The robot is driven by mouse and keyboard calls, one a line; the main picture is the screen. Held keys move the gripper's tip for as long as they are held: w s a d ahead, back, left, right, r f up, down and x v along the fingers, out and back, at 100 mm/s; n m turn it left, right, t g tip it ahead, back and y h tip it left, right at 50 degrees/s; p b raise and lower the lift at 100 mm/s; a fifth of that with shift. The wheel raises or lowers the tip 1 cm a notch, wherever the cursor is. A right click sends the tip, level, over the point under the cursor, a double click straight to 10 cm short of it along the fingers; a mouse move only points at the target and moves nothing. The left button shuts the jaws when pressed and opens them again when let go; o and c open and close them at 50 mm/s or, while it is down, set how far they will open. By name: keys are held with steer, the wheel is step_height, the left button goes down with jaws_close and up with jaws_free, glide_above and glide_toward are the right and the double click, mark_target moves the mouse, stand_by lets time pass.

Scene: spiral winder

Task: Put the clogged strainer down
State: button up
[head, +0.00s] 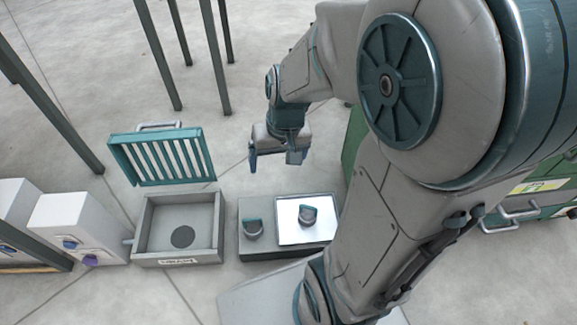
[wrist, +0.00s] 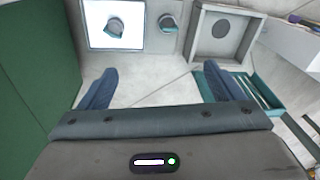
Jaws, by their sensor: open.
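Two small round strainers with teal handles sit on a low grey stand (head: 262,251). One strainer (head: 308,215) rests on the white plate (head: 290,236) on the stand's right part. The other strainer (head: 253,229) rests on the bare grey left part. I cannot tell from their looks which is clogged. My gripper (head: 276,160) is open and empty, raised behind and above the stand. In the wrist view the gripper (wrist: 156,84) has its blue fingers wide apart with only floor between them. The plate's strainer (wrist: 115,27) and the other strainer (wrist: 168,22) show beyond them, apart from the fingers.
Left of the stand is an open grey basin (head: 148,225) with a dark round drain (head: 182,237). Its teal slatted lid (head: 160,158) stands raised behind it. White boxes (head: 75,225) stand at far left. A green cabinet (head: 352,140) is partly behind my arm.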

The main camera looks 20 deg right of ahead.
steer(key=s+r+n+h, duration=0.1)
steer(key=s+r, duration=0.3)
steer(key=s, duration=0.2)
steer(key=shift+s+r, duration=0.25)
steer(key=shift+r, duration=0.05)
